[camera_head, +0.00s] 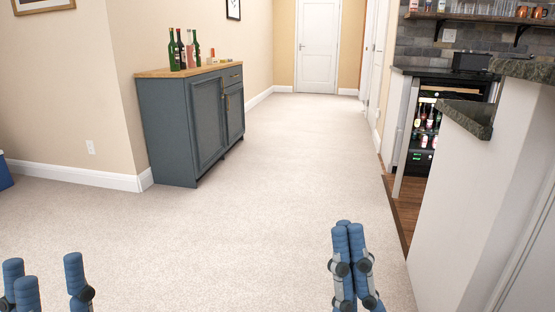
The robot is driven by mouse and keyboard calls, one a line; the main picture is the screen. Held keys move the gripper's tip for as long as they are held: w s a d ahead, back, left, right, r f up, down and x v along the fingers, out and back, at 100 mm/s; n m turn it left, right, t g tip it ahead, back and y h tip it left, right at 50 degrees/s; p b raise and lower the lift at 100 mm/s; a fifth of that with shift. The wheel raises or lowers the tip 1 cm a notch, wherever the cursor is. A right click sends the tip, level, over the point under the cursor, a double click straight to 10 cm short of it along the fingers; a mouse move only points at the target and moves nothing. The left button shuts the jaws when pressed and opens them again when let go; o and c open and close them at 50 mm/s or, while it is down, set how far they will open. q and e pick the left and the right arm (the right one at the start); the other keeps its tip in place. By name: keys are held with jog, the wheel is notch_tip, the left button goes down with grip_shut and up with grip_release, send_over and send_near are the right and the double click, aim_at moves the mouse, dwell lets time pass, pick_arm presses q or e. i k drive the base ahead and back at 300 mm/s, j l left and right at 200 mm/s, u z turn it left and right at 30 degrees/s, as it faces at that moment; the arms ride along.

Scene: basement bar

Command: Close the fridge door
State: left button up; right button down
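The fridge (424,136) is a lit drinks cooler with bottles and cans, under the bar counter at the right. Its door (402,137) stands open and shows nearly edge-on as a narrow pale panel at the cooler's left side. My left gripper (50,284) is at the bottom left, open and empty, far from the fridge. My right gripper (350,262) is at the bottom centre-right, nearer than the fridge and apart from it. Its fingers overlap in this view, so I cannot tell its opening. No object shows in it.
A white bar wall with a dark stone top (468,117) stands at the right and hides part of the fridge. Wooden floor (408,205) lies before the fridge. A grey cabinet (195,122) with bottles stands at the left. The carpet (255,205) between is clear.

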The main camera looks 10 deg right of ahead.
aim_at(414, 96)
jog(key=i+l+z, duration=0.15)
jog(key=i+z, duration=0.15)
jog(key=i, duration=0.3)
jog(key=i+z, duration=0.25)
jog(key=i, duration=0.3)
jog(key=i+z, duration=0.3)
jog(key=i, duration=0.3)
jog(key=i+j+z, duration=0.3)
jog(key=i, duration=0.3)
jog(key=i+j+z, duration=0.25)
jog(key=i, duration=0.3)
jog(key=i+j+z, duration=0.3)
jog(key=i+j, duration=0.2)
jog(key=i+u, duration=0.5)
jog(key=u, duration=0.2)
